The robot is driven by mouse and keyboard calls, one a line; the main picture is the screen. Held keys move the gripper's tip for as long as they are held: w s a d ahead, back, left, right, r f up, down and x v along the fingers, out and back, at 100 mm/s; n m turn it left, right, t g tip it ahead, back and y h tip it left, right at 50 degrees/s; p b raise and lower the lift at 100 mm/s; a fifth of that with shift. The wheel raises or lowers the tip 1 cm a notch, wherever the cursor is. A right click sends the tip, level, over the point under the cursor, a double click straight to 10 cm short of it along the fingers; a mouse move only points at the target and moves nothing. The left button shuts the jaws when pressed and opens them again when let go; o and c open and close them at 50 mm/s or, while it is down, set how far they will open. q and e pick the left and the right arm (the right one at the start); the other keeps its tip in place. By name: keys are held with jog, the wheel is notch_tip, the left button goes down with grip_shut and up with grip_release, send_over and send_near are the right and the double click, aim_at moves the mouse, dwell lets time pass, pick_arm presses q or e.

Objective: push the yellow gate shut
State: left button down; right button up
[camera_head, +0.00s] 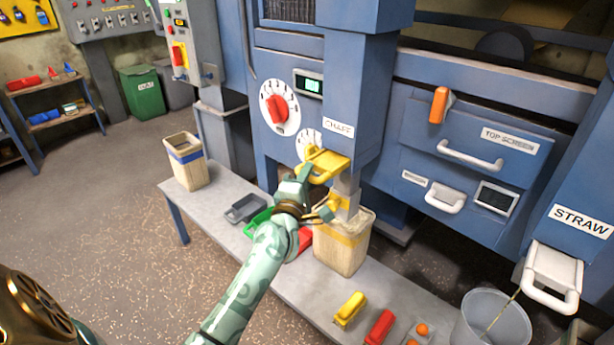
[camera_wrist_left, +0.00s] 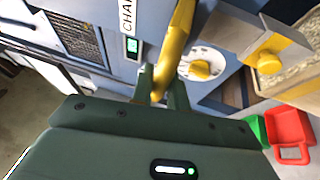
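The yellow gate (camera_head: 333,162) sits under the CHAFF label on the blue machine, sticking out from the front of the chute. Its yellow handle (camera_wrist_left: 178,45) also shows in the left wrist view. My left gripper (camera_head: 303,176) is at the left end of the gate's handle. In the left wrist view, my left gripper's fingers (camera_wrist_left: 161,88) lie on both sides of the handle bar, with no clear gap. My right gripper is out of view.
Yellow (camera_head: 349,309) and red (camera_head: 380,327) blocks lie farther right. A grey bucket (camera_head: 492,320) stands under the STRAW outlet.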

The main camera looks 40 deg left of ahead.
aim_at(324, 164)
pick_arm(q)
jog(key=w, duration=0.2)
jog(key=w+b, duration=0.1)
jog(key=w, duration=0.3)
jog(key=shift+w+d+f, duration=0.1)
jog(key=shift+d+f, duration=0.05)
jog(key=shift+d, duration=0.1)
jog(key=shift+r, duration=0.25)
jog(key=c, duration=1.4)
grip_release()
jog(key=shift+o, duration=0.2)
jog(key=shift+w+f, duration=0.2)
jog(key=p+v, duration=0.2)
jog(key=v, duration=1.4)
jog(key=shift+s+d, duration=0.1)
jog(key=shift+d, duration=0.1)
